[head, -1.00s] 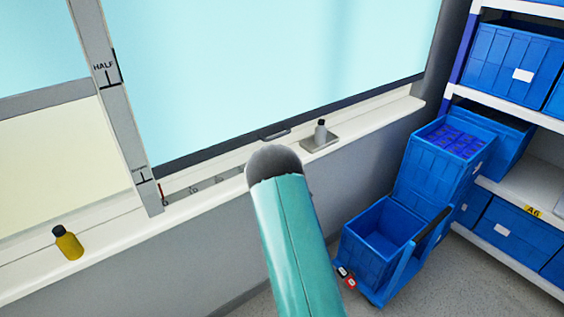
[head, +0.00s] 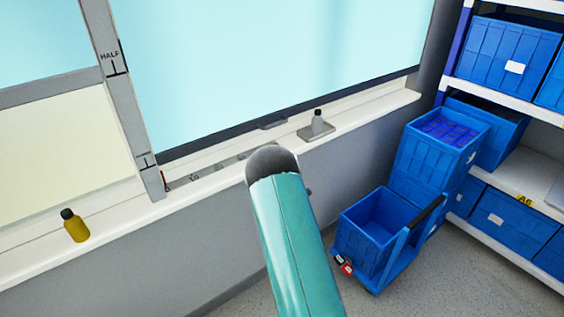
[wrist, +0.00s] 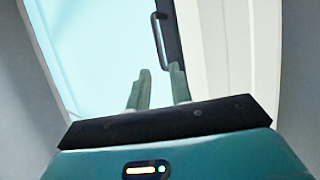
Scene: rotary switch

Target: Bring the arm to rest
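My teal arm (head: 292,240) with its dark grey rounded end reaches up from the bottom of the head view, in front of the wall below the window sill. It hides my gripper in that view. In the wrist view my gripper (wrist: 160,71) shows two grey-green fingers with a gap between them. Nothing is held between them. Beyond the fingers are the pale blue pane (wrist: 100,45) and a dark handle (wrist: 160,38) on its frame. I cannot tell how far the fingertips are from the handle, but they look apart from it.
The sill (head: 110,217) holds a yellow bottle (head: 75,226) at left and a grey bottle (head: 317,121) on a small tray (head: 329,131). At right are a blue bin cart (head: 374,228) and a shelf with blue bins (head: 509,54). Floor shows below.

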